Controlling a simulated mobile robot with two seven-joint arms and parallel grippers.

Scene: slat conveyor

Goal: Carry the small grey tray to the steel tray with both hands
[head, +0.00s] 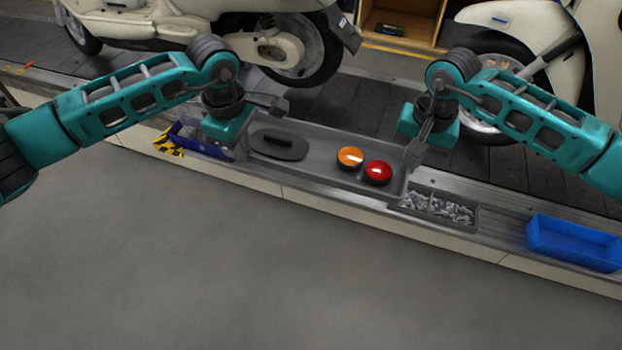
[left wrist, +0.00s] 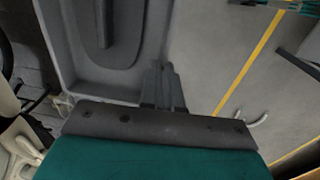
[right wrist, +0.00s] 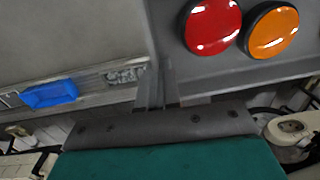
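The small grey tray (head: 325,143) holds a black oval piece with a raised handle (head: 279,145), an orange dome (head: 350,157) and a red dome (head: 377,172). My left gripper (head: 273,106) is at its left end, and its fingers (left wrist: 163,85) close over the rim in the left wrist view. My right gripper (head: 414,156) is at its right end, with its fingers (right wrist: 160,85) on the rim in the right wrist view. The tray looks raised above the conveyor edge and roughly level. I cannot clearly make out an empty steel tray.
A dark tray of metal bits (head: 437,207) lies on the ledge just right of the grey tray. A blue bin (head: 573,243) stands farther right. A blue object with yellow-black stripes (head: 183,143) is at left. Scooters (head: 290,45) stand behind on the slats. The front floor is clear.

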